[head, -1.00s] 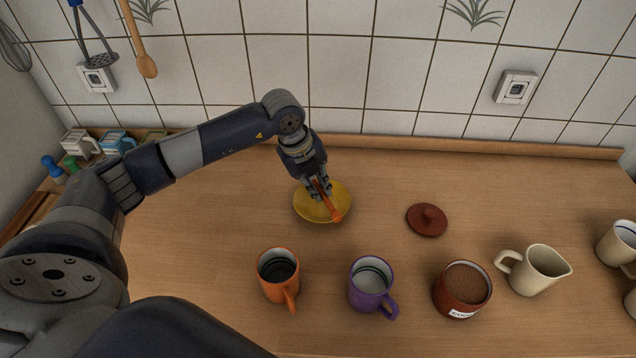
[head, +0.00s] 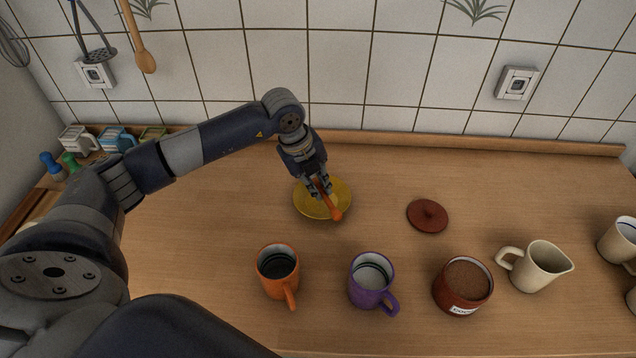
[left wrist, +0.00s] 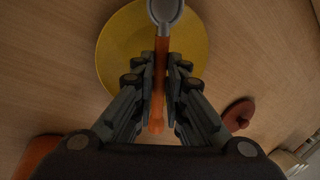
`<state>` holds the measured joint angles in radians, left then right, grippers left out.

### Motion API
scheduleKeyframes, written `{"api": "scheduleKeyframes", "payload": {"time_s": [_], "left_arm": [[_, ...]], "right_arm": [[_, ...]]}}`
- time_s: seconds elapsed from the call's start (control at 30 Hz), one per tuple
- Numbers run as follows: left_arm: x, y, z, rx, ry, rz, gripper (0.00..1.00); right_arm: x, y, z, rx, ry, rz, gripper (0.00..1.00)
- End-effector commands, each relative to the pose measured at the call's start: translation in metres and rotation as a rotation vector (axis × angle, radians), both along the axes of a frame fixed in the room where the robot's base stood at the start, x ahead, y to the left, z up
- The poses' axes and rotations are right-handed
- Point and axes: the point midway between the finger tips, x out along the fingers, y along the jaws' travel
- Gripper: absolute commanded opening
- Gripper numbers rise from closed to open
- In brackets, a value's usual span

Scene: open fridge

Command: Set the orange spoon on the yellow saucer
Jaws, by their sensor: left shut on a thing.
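The yellow saucer (head: 340,192) lies on the wooden counter near the back; it also shows in the left wrist view (left wrist: 117,55). My left gripper (head: 320,194) is right over the saucer and shut on the orange spoon (head: 335,211). In the left wrist view the gripper (left wrist: 162,92) has its fingers on both sides of the handle of the spoon (left wrist: 158,112). The spoon's grey bowl end lies over the saucer's edge in that view. I cannot tell whether the spoon touches the saucer. My right gripper is not in view.
An orange mug (head: 276,275), a purple mug (head: 369,285), a cocoa pot (head: 461,292) and a cream jug (head: 538,268) stand in front. A red-brown lid (head: 427,217) lies right of the saucer. The tiled wall (head: 400,80) rises behind.

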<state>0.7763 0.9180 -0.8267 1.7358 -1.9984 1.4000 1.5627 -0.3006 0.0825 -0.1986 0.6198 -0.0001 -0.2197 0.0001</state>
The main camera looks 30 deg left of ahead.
Motion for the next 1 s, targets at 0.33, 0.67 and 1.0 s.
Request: {"api": "scheduleKeyframes", "payload": {"time_s": [0.33,0.67,1.0], "left_arm": [[0.000,0.000,-0.005,-0.001,-0.001,0.000,0.00],[0.000,0.000,-0.005,0.000,0.000,0.000,0.35],[-0.005,0.005,0.022,0.000,-0.005,0.001,0.35]], "right_arm": [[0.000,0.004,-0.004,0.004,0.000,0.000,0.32],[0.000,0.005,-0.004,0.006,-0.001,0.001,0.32],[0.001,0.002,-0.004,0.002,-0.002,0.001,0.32]]}}
